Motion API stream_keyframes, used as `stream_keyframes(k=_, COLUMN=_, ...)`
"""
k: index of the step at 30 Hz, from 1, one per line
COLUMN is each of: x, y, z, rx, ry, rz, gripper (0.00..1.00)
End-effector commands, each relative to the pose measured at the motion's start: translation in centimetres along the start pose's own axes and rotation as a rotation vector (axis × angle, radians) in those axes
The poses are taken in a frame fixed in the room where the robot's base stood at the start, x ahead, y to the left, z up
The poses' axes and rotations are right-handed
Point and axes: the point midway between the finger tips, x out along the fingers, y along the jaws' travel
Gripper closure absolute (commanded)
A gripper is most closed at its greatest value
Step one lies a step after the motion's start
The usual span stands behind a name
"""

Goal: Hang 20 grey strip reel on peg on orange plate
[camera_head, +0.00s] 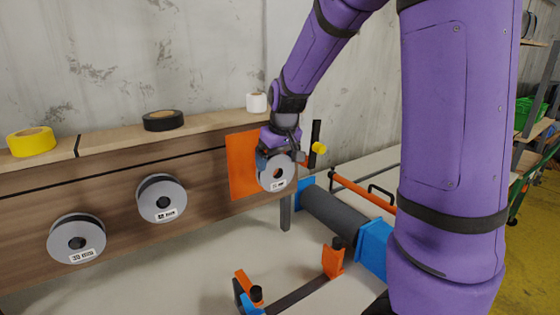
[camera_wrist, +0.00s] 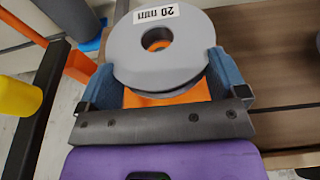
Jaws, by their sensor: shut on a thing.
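The grey strip reel labelled 20 mm (camera_wrist: 125,55) is between the two blue fingers of my gripper (camera_wrist: 155,75) in the wrist view. The fingers are shut on its sides, and its centre hole shows orange behind it. In the head view the held reel (camera_head: 276,173) is in front of the orange plate (camera_head: 243,170) on the right end of the wooden board, with its label facing outward. The peg is hidden behind the reel and my gripper. I cannot tell whether the reel is on the peg or just in front of it.
Two other grey reels hang on the board, one in the middle (camera_head: 161,199) and one at the left labelled 30 (camera_head: 77,239). Yellow (camera_head: 31,142), black (camera_head: 163,121) and white (camera_head: 256,103) tape rolls sit on the ledge. A dark post with a yellow knob (camera_head: 319,148) stands close right of my gripper.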

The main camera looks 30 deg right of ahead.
Motion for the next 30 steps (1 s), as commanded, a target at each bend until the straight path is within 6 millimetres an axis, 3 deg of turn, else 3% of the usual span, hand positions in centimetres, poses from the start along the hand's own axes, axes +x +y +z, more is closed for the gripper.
stream_keyframes(k=30, x=1.8, y=0.0, z=-4.5, rx=0.001, ry=-0.001, rz=0.000, gripper=0.39)
